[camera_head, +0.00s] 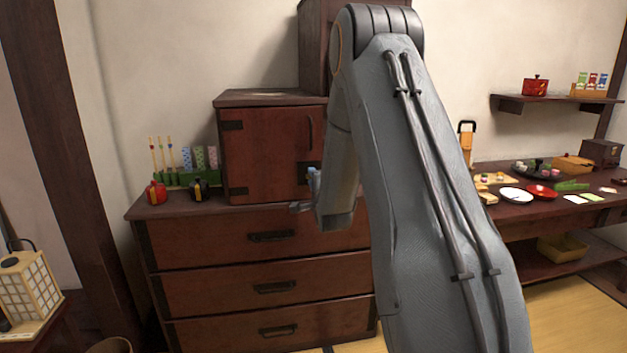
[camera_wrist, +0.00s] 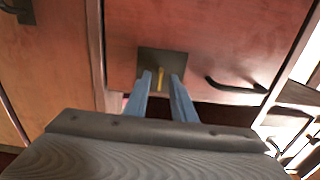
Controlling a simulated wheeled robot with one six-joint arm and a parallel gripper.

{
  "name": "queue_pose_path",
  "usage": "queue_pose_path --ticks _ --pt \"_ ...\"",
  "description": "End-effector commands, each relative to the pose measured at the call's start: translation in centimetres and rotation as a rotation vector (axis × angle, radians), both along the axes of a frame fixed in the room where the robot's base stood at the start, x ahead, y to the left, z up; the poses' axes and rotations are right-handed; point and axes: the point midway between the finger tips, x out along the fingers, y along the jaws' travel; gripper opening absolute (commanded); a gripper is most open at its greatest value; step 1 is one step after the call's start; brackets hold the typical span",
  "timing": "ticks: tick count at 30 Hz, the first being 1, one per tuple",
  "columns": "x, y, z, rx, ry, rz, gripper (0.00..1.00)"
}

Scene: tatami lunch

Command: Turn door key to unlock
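The red-brown cabinet door (camera_head: 265,152) is shut in the head view and also fills much of the wrist view (camera_wrist: 210,35). A dark lock plate (camera_wrist: 178,62) is on the door, with a thin yellow key (camera_wrist: 161,77) at it. My gripper (camera_wrist: 161,77) has two blue fingers, one on each side of the key, with gaps between them and it. Whether the fingertips touch the plate cannot be told. In the head view my gripper (camera_head: 313,180) is in front of the door's lower right; the key is not distinguishable there.
A dark curved door handle (camera_wrist: 236,87) is to the right of the plate in the wrist view. The cabinet stands on a chest of drawers (camera_head: 210,240). Red (camera_head: 156,193) and black (camera_head: 199,190) small items stand left of it. A laden table (camera_head: 515,210) is at right.

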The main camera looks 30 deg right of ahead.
Motion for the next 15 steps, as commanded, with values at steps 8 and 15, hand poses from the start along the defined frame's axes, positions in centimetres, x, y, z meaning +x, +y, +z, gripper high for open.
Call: queue_pose_path --ticks 8,15 --pt "-1.0 0.3 -0.1 -0.001 0.001 0.001 0.23" --pt "-4.8 1.4 0.0 0.000 0.001 0.000 0.23"
